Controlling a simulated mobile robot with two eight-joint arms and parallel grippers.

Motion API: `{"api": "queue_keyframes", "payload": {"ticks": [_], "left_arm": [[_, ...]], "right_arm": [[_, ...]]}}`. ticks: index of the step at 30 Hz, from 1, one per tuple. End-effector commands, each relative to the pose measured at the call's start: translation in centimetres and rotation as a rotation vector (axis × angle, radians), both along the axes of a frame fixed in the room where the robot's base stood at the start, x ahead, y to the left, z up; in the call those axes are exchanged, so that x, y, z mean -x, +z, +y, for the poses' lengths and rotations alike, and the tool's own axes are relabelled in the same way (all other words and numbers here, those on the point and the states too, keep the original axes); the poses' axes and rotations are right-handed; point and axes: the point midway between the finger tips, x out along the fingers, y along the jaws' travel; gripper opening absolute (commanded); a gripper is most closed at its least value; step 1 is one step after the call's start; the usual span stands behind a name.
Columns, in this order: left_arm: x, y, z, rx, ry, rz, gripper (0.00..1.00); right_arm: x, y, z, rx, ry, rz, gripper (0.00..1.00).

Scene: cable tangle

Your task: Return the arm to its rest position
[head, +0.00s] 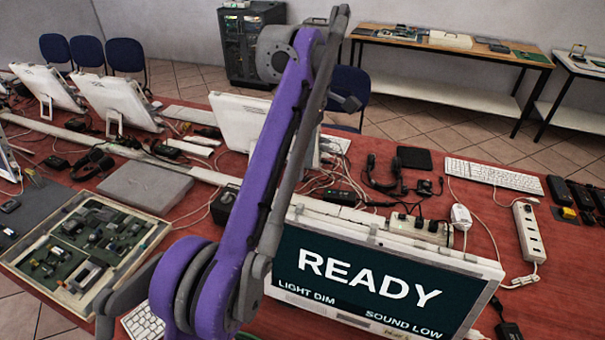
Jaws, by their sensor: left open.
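My left arm (262,180), purple and grey, stands large in the middle of the head view, above the table. It runs from a round joint at the lower left up to a grey round joint near the top. My left gripper (343,58) is at the upper end of the grey link, open, with nothing seen between its fingers; its shape is partly hard to tell from the links. It is clear of the things on the table. My right gripper is not in view.
A monitor (375,278) reading "READY" stands close to the right of my arm. A parts tray (140,250) and a grey laptop-like slab (145,187) lie to the left. Cables, keyboards and a power strip (529,232) cover much of the red table (460,265).

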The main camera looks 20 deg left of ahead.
Motion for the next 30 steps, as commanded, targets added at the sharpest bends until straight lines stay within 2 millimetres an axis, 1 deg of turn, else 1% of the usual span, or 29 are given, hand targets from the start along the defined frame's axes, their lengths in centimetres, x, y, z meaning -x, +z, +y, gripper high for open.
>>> {"api": "queue_keyframes", "payload": {"ticks": [1, 4, 20, 23, 26, 29, 30], "left_arm": [[-0.2, 0.9, 0.0, 0.0, 0.0, -0.002, 0.57], [-0.3, 1.3, 0.0, 0.0, 0.0, -0.001, 0.57], [-0.2, 1.2, 0.0, 0.004, -0.02, -0.009, 0.57], [0.2, 1.0, 0.0, 0.019, -0.093, -0.042, 0.57], [1.0, 0.1, 0.1, 0.039, -0.228, -0.103, 0.57], [2.5, -1.5, 0.2, 0.051, -0.397, -0.177, 0.57], [3.3, -2.3, 0.2, 0.052, -0.467, -0.207, 0.57]], "right_arm": [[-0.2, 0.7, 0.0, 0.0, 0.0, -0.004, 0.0], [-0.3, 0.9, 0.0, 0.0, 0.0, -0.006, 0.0], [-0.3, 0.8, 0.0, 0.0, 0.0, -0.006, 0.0], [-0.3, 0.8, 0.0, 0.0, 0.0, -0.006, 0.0], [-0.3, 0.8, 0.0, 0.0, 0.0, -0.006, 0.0], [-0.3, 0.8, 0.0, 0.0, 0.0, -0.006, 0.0], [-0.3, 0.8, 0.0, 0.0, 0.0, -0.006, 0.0]]}}
